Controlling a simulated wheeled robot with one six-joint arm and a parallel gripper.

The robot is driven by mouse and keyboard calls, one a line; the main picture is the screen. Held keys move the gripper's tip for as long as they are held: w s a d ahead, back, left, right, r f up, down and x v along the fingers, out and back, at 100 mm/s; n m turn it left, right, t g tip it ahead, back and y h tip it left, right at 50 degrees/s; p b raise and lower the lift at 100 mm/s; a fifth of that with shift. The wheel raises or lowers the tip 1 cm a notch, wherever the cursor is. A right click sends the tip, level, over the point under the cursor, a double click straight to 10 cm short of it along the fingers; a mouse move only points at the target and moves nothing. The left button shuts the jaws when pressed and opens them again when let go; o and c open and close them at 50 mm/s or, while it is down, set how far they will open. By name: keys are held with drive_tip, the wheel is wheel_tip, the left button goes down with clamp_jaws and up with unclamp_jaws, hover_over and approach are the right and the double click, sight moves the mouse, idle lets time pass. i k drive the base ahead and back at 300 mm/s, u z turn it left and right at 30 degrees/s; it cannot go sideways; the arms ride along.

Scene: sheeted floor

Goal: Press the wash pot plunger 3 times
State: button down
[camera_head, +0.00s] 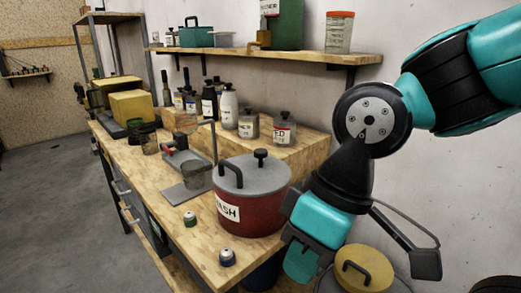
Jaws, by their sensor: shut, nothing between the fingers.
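The wash pot (243,215) is red with a grey lid and a white label, partly readable as "ASH". It stands near the front edge of the wooden bench. A black arched handle (228,168) and a black plunger knob (260,155) rise from its lid. My gripper (302,262) is shut and empty, pointing down at the right of the pot, below lid level. It is apart from the plunger knob. Whether it touches the pot's side cannot be told.
A grey stand (197,188) with a small cup is left of the pot. Bottles (228,105) line a raised ledge behind. A yellow-lidded container (366,265) is below right. A shelf (290,60) hangs on the wall.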

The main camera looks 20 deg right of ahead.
sight(259, 153)
drive_tip(key=u, duration=0.65)
drive_tip(key=k, duration=0.85)
drive_tip(key=u, duration=1.05)
drive_tip(key=k, duration=0.55)
drive_tip(key=u, duration=0.25)
drive_tip(key=i, duration=0.8)
drive_tip(key=z, duration=1)
drive_tip(key=i, duration=1)
drive_tip(key=z, duration=0.85)
